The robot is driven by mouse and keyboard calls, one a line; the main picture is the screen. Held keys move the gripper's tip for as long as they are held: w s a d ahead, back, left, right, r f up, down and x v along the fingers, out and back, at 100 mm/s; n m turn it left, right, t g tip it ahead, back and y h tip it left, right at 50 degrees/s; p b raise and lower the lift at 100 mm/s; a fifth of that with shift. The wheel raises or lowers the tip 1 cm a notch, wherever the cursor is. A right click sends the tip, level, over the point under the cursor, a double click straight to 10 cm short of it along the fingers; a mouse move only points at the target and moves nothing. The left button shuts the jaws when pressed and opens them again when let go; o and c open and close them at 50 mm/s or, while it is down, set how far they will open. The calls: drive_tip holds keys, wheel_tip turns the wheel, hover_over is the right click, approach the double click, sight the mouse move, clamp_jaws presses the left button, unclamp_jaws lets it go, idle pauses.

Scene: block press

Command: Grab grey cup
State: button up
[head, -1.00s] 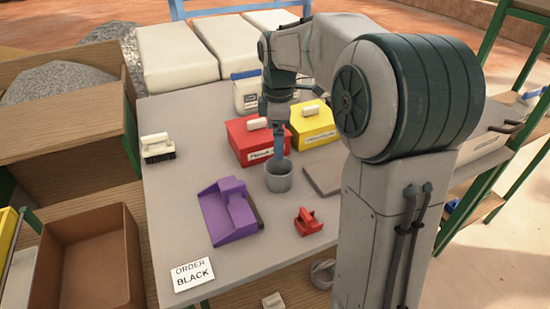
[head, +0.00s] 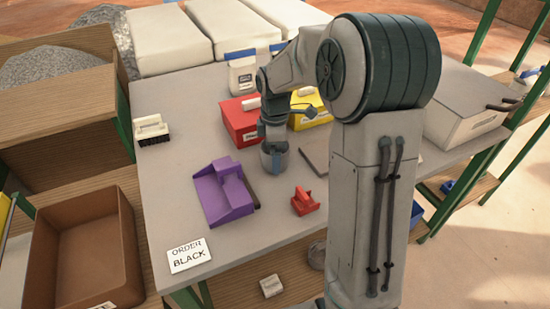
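The grey cup (head: 266,162) stands on the grey table, partly covered by my gripper. My gripper (head: 275,155) points down at the cup, with one blue finger in front of the cup's near side. The other finger is hidden, so I cannot tell whether the gripper is open or shut on the cup.
A purple dustpan-like piece (head: 222,196) lies left of the cup, and a small red object (head: 304,201) lies to the right. A red box (head: 240,120) and a yellow box (head: 310,109) stand behind. An order card reading BLACK (head: 189,255) lies at the front left edge.

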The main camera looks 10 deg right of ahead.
drive_tip(key=shift+f, duration=0.4)
drive_tip(key=shift+c, duration=0.3)
drive_tip(key=c, duration=1)
drive_tip(key=shift+r, duration=0.15)
